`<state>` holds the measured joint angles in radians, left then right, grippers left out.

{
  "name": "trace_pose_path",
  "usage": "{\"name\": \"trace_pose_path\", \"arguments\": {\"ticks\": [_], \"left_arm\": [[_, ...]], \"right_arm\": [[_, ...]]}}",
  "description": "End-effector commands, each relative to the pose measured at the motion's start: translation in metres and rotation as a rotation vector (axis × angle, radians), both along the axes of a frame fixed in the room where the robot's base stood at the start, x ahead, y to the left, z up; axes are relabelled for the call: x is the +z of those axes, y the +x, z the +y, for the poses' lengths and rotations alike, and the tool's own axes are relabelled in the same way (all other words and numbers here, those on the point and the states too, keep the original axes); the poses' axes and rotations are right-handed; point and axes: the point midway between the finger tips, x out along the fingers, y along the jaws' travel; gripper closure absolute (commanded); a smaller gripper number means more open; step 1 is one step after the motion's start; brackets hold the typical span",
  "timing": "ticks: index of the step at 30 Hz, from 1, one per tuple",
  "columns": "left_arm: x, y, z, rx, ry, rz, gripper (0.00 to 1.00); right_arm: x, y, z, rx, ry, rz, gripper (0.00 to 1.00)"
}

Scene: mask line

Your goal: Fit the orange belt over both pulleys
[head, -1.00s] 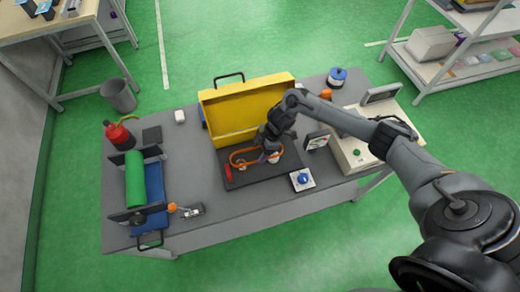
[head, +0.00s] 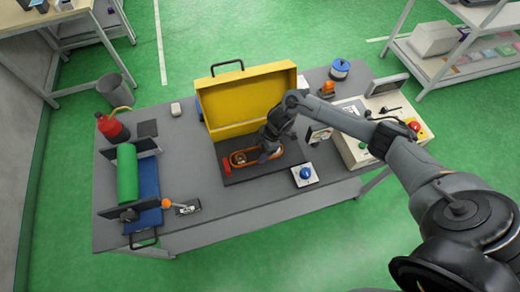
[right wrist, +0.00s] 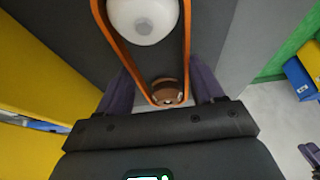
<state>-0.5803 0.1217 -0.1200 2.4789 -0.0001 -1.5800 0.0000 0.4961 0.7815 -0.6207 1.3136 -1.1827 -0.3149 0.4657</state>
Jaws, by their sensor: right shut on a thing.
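The orange belt (head: 240,164) is a long loop over the dark base plate (head: 268,172), in front of the yellow case. In the right wrist view the belt (right wrist: 104,25) runs around a white, round-topped pulley (right wrist: 143,20) and narrows around a smaller brown round part (right wrist: 166,88), perhaps the second pulley. Whether the belt is seated in the pulley grooves I cannot tell. My right gripper (head: 268,148) is low over the right end of the loop, shut on the belt there. Its purple fingers flank that end, and it hides the right pulley in the head view.
The open yellow case (head: 250,100) stands close behind the plate. A red handle (head: 227,167) is at the plate's left. A blue button box (head: 305,175) and a control console (head: 355,150) are to the right. A green roller (head: 127,174) stands at the left.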

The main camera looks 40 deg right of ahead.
Motion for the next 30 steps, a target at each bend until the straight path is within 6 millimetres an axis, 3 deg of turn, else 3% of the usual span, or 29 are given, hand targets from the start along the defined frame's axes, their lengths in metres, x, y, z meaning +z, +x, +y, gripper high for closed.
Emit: {"name": "trace_pose_path", "arguments": {"ticks": [11, 12, 18, 30], "left_arm": [[-0.0003, 0.0002, -0.002, 0.006, -0.008, -0.001, 0.52], [-0.0003, 0.0002, -0.002, 0.006, -0.008, -0.001, 0.52], [-0.0003, 0.0002, -0.0012, 0.003, -0.005, -0.001, 0.52], [0.0008, 0.0, 0.0012, -0.004, 0.005, -0.002, 0.52]], "right_arm": [[-0.0028, -0.0001, 0.0001, 0.0, 0.0, 0.0, 0.62], [-0.0027, -0.0001, 0.0001, 0.0, 0.0, 0.0, 0.32], [-0.0027, -0.0001, 0.0001, 0.0, 0.0, 0.001, 0.03], [0.0035, -0.0011, -0.0028, -0.001, -0.001, 0.001, 0.03]]}}
